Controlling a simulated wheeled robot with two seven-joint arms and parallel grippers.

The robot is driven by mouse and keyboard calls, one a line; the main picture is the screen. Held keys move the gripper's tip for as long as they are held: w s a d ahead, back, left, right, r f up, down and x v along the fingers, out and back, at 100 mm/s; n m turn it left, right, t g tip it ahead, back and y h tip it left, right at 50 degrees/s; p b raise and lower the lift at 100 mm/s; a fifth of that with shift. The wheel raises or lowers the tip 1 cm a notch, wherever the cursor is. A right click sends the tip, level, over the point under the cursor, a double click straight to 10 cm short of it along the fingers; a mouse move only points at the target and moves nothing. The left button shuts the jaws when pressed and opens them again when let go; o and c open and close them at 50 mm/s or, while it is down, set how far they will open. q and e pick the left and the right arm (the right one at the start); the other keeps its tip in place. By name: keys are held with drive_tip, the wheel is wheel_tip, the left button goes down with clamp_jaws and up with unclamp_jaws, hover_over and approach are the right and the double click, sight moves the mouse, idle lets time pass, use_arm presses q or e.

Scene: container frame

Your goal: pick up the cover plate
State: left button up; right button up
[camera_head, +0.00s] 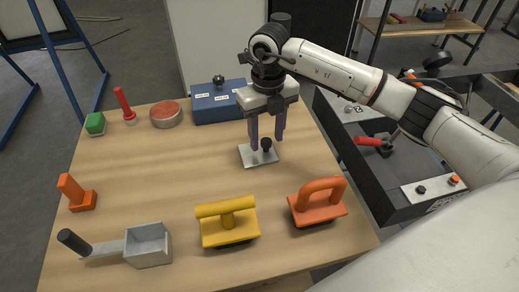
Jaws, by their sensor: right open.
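The cover plate (259,157) is a small, flat, light-grey square with a dark round knob on top. It lies on the wooden table (185,185), right of the middle. My right gripper (267,138) points down over the plate, its fingers open on either side of the knob or just above it. I cannot tell whether the fingers touch the knob. My left gripper is not in view.
A blue box (212,104) stands behind the plate. A yellow-handled tool (228,221) and an orange-handled tool (317,201) lie at the front. A dark container frame (385,215) adjoins the table's right.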

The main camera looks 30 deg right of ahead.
sight(267, 141)
drive_tip(key=shift+f, duration=0.4)
drive_tip(key=shift+c, duration=0.6)
clamp_jaws()
drive_tip(key=shift+w+r, duration=0.1)
wheel_tip(267, 141, up, 10)
drive_tip(key=c, duration=0.6)
unclamp_jaws()
drive_tip(key=c, duration=0.3)
